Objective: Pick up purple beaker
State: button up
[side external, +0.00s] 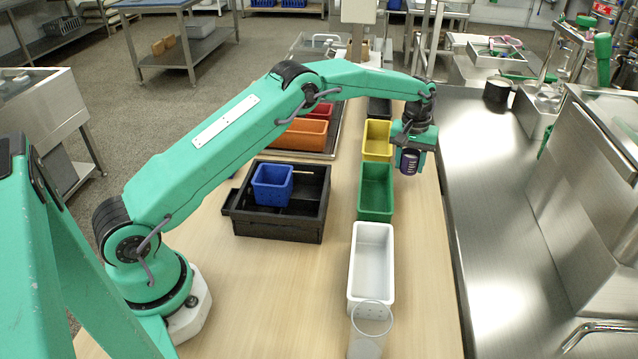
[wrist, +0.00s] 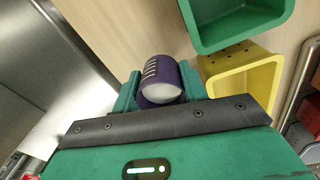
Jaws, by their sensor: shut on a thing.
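The purple beaker (side external: 409,162) is a small dark purple cup with white marks on its side. It hangs in my gripper (side external: 409,158), above the right part of the wooden table, beside the green and yellow bins. In the wrist view the beaker (wrist: 160,82) sits between the two green fingers of my gripper (wrist: 158,90), and its pale round end faces the camera. My gripper is shut on it. The beaker looks clear of the table, though its exact height is hard to tell.
A green bin (side external: 376,190), a yellow bin (side external: 377,138) and a white bin (side external: 371,262) stand in a row. A clear container (side external: 369,330) stands in front. A black crate (side external: 277,232) holds a blue bin (side external: 272,186). A steel counter (side external: 500,230) borders the table's right edge.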

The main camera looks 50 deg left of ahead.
jog(key=s+d+r, duration=0.6)
jog(key=d+r, duration=0.1)
jog(key=d, duration=0.3)
jog(key=shift+r, duration=0.3)
dwell(0.4)
